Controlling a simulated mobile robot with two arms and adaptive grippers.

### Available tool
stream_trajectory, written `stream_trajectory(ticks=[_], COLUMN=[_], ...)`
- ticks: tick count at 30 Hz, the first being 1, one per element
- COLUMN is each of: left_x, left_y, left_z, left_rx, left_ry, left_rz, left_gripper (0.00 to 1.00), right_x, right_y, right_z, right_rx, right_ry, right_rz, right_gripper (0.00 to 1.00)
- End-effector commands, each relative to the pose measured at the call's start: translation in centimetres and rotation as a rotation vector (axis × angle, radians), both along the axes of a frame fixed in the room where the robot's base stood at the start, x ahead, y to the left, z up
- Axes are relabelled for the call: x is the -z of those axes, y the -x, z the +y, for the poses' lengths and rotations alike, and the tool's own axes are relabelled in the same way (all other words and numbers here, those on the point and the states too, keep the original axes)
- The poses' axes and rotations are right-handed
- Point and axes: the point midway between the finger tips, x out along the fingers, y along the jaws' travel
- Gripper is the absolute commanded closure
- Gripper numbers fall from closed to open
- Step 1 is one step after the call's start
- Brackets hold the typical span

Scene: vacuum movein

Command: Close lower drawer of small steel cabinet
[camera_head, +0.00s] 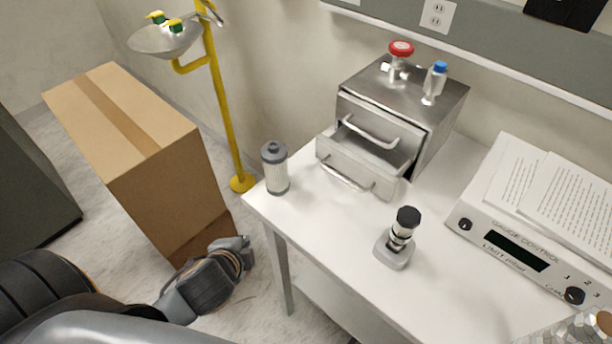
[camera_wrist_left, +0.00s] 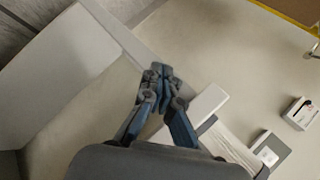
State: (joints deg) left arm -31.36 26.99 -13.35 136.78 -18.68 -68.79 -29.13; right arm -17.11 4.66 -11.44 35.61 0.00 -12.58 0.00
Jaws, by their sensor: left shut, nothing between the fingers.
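The small steel cabinet (camera_head: 440,105) stands at the back of the white table. Its lower drawer (camera_head: 352,172) is pulled out toward the table's front edge and shows its open inside and a bar handle. The upper drawer (camera_head: 378,119) looks shut above it. My left gripper (camera_head: 243,252) is low in front of the table, left of the table leg and well apart from the drawer. In the left wrist view, the left gripper's fingers (camera_wrist_left: 160,76) are together with nothing between them. My right gripper is not in view.
A grey filter cartridge (camera_head: 275,168) stands on the table left of the drawer. A small valve fitting (camera_head: 398,240) stands in front and a gauge controller (camera_head: 520,250) at the right. A cardboard box (camera_head: 165,190) and yellow eyewash post (camera_head: 222,100) stand left of the table.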

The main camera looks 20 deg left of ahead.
Motion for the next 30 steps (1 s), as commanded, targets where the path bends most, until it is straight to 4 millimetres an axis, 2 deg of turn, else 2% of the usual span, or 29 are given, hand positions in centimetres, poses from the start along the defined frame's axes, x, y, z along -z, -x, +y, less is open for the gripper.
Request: stream_trajectory(ticks=[1,8,12,15,18,21,26,30], left_x=[-2.2,-7.5,-10.6,-12.2,-13.1,-13.4,-13.5,-13.4], left_y=[-0.4,-3.3,-4.5,-4.5,-4.0,-3.5,-3.8,-5.0], left_z=[0.1,-0.2,-2.1,-4.1,-5.9,-6.9,-7.4,-7.8], left_rx=[0.077,0.492,0.818,1.049,1.227,1.323,1.355,1.347], left_ry=[-0.077,-0.538,-0.925,-1.218,-1.458,-1.595,-1.649,-1.646], left_rz=[-0.038,-0.174,-0.275,-0.348,-0.412,-0.45,-0.464,-0.462], left_gripper=[1.0,1.0,1.0,1.0,1.0,1.0,1.0,1.0], right_x=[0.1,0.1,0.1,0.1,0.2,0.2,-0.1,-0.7], right_y=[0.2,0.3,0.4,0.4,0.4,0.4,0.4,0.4], right_z=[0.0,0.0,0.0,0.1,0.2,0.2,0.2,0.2], right_rx=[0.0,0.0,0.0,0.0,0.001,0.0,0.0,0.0], right_ry=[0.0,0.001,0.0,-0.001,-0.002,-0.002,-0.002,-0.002], right_rz=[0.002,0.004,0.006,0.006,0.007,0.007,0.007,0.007], right_gripper=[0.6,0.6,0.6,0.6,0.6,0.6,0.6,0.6])
